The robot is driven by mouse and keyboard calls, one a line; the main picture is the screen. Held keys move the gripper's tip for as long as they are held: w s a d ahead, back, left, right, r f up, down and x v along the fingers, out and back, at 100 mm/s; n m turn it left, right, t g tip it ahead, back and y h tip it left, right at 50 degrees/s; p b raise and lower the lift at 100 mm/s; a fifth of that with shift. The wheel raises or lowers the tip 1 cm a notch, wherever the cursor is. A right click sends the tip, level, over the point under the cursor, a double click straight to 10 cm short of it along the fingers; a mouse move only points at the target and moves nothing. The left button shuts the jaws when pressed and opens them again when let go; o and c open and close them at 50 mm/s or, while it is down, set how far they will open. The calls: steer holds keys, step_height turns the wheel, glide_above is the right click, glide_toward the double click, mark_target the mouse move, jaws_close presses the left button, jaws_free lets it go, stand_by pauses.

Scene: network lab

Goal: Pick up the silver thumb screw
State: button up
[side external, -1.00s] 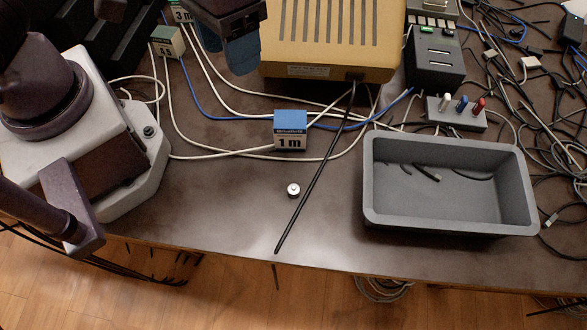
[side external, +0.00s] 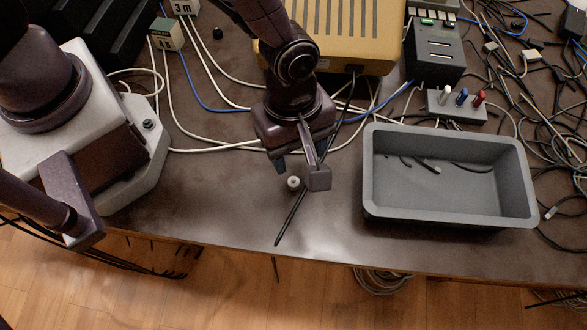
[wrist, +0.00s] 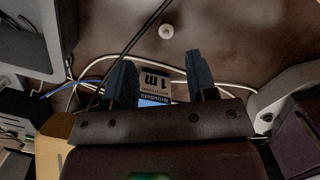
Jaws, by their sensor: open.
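The silver thumb screw (side external: 293,183) stands on the dark table just in front of my gripper, near the black cable (side external: 291,213). In the wrist view the screw (wrist: 166,31) is a small pale round thing beyond the fingertips, roughly centred between them sideways. My gripper (wrist: 160,60) is open with its two blue-grey fingers apart and nothing held. It is above the table and short of the screw. The box labelled 1 m (wrist: 154,84) shows between the fingers, below them; in the side external view my arm hides it.
A grey open bin (side external: 450,218) with several short dark pieces inside stands to the right. A yellow device (side external: 365,40) is behind. White and blue cables cross the table. A small block with white, blue and red posts (side external: 457,110) is behind the bin. The table's front strip is mostly clear.

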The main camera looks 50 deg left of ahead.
mark_target(294, 179)
steer(key=f, duration=0.7)
steer(key=shift+s+d+f, duration=0.1)
steer(key=shift+s+d, duration=0.1)
steer(key=shift+s, duration=0.2)
steer(key=shift+c, duration=0.4)
jaws_close()
